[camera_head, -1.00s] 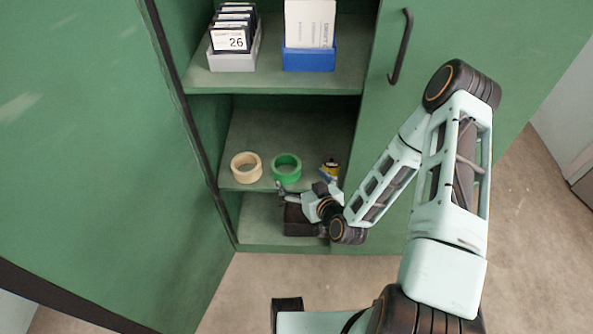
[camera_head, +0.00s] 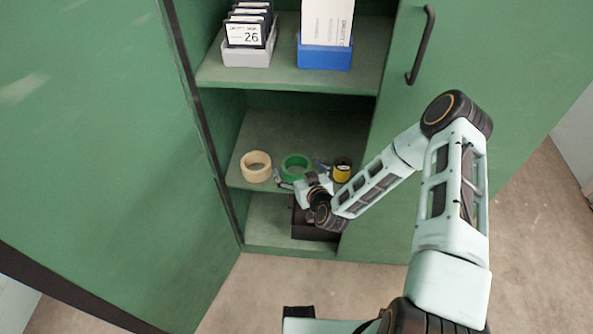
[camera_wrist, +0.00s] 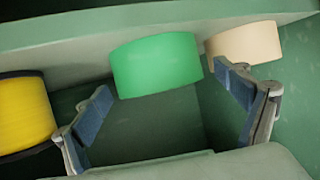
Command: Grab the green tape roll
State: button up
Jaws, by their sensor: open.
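The green tape roll (camera_head: 296,163) lies flat on the middle shelf of the green cabinet, between a beige tape roll (camera_head: 256,166) and a yellow and black roll (camera_head: 342,170). My gripper (camera_head: 301,174) is at the front of that shelf, right by the green roll, and hides part of its near side. In the wrist view my gripper (camera_wrist: 164,80) is open, with its blue-padded fingers spread. The green roll (camera_wrist: 156,65) shows between and just beyond the fingertips. I cannot tell whether either finger touches it.
The beige roll (camera_wrist: 246,43) is close behind the right fingertip in the wrist view; the yellow roll (camera_wrist: 22,112) is left of the other finger. A dark box (camera_head: 312,222) sits on the shelf below. The upper shelf holds a grey bin (camera_head: 248,58) and a blue bin (camera_head: 325,56).

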jog(key=shift+w+a+f, duration=0.15)
jog(key=shift+w+f, duration=0.05)
jog(key=shift+w, duration=0.15)
jog(key=shift+c, duration=0.2)
jog(key=c, duration=1.3)
jog(key=shift+o, duration=0.2)
jog(key=shift+r, duration=0.1)
